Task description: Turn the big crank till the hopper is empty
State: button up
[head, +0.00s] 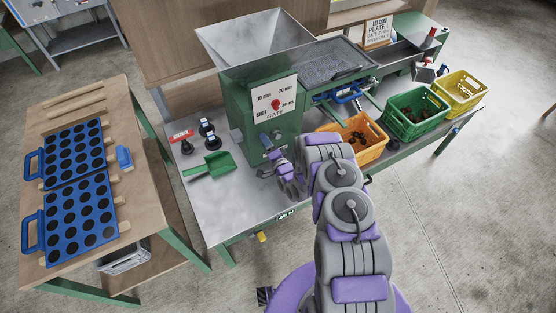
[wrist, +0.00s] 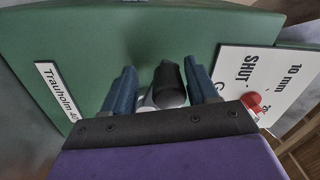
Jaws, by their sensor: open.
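The grey metal hopper (head: 232,48) stands on top of the green machine (head: 238,112). Its visible inner walls look bare, but I cannot tell what lies at its bottom. My gripper (head: 271,146) is at the machine's front, below the gate plate. In the wrist view my gripper (wrist: 163,76) is open, with its blue fingers on either side of a black grip (wrist: 168,80) with a grey metal part beside it. This looks like the crank's handle. I cannot tell whether a finger touches it. The rest of the crank is hidden in both views.
The gate plate (head: 263,94) has a red knob (head: 276,104). A green scoop (head: 215,164) and black knobs lie left on the bench. Orange (head: 372,155), green (head: 428,127) and yellow (head: 470,101) crates stand right. A wooden table (head: 135,185) with blue trays is left.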

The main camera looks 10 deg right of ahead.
jog(key=p+v, duration=0.1)
jog(key=v, duration=1.4)
jog(key=shift+s+p, duration=0.15)
jog(key=shift+p, duration=0.15)
